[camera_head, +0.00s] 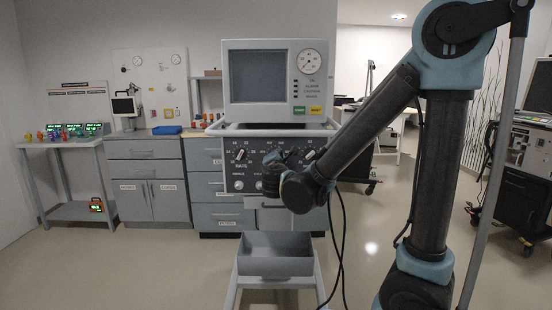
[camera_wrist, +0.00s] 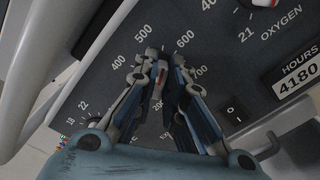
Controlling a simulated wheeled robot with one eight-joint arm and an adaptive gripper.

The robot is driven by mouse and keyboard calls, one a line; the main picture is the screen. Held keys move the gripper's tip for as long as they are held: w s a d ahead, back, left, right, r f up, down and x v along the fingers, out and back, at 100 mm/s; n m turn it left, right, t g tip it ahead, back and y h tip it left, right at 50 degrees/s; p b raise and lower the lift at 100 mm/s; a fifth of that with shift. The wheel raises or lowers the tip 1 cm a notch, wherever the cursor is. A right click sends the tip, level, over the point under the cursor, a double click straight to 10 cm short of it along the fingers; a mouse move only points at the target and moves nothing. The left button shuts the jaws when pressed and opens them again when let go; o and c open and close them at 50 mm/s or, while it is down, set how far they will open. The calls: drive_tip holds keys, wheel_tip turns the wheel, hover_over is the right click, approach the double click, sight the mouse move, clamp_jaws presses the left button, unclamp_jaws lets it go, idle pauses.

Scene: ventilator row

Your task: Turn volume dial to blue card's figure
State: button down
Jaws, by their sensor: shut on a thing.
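The volume dial is mostly hidden under my gripper (camera_wrist: 168,58) in the wrist view. Its scale on the grey ventilator panel (camera_wrist: 105,62) reads 400, 500, 600 and 700 around the fingertips. The fingers are closed together on the knob, between the 500 and 600 marks. In the head view my gripper (camera_head: 272,172) is at the panel's front, right of the RATE dial (camera_head: 240,155), and my arm covers much of the volume dial. I cannot make out a blue card or its figure in either view.
The OXYGEN dial (camera_wrist: 262,2) and a rocker switch (camera_wrist: 234,108) lie close by on the panel. The screen (camera_head: 257,77) stands above, and an open grey bin (camera_head: 275,268) is below. A blue tray (camera_head: 166,130) lies on the cabinet at left.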

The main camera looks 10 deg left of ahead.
drive_tip(key=shift+d+f+m, duration=0.1)
drive_tip(key=shift+m, duration=0.9)
drive_tip(key=shift+d+f+m, duration=0.1)
drive_tip(key=shift+m, duration=0.9)
drive_tip(key=c, duration=1.7)
unclamp_jaws()
drive_tip(key=shift+o, duration=0.2)
drive_tip(key=v, duration=1.1)
drive_tip(key=shift+s, duration=0.4)
